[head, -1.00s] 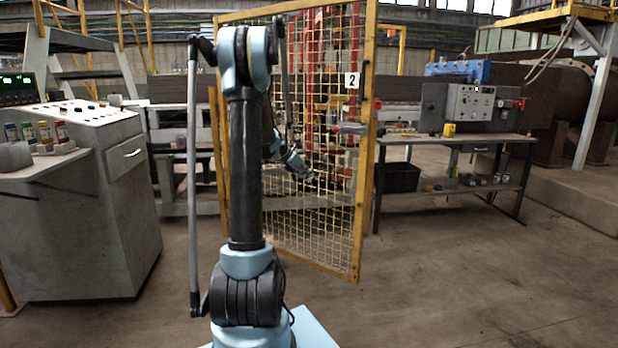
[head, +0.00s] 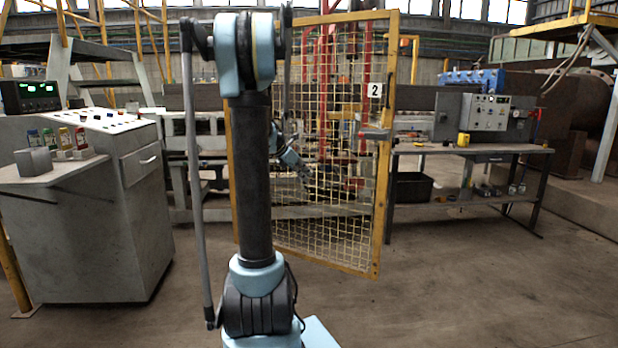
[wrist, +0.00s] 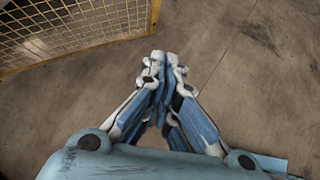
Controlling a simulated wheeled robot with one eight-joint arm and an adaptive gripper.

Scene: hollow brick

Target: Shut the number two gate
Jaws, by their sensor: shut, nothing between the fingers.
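The number two gate (head: 384,190) is a yellow-framed wire-mesh panel carrying a white plate (head: 374,90) marked 2. It stands swung out at an angle, with a grey latch handle (head: 374,134) on its right post. In the head view my gripper (head: 304,172) is partly hidden behind my arm and appears in front of the mesh, left of the handle. In the wrist view my gripper (wrist: 164,60) is shut and empty above bare floor. The gate's lower mesh (wrist: 75,22) shows at upper left there, apart from the fingers.
A grey control console (head: 80,220) stands at left. A workbench (head: 470,150) with a grey control box (head: 487,112) stands right of the gate, with a black bin (head: 412,187) beneath. Open concrete floor (head: 460,290) lies in front.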

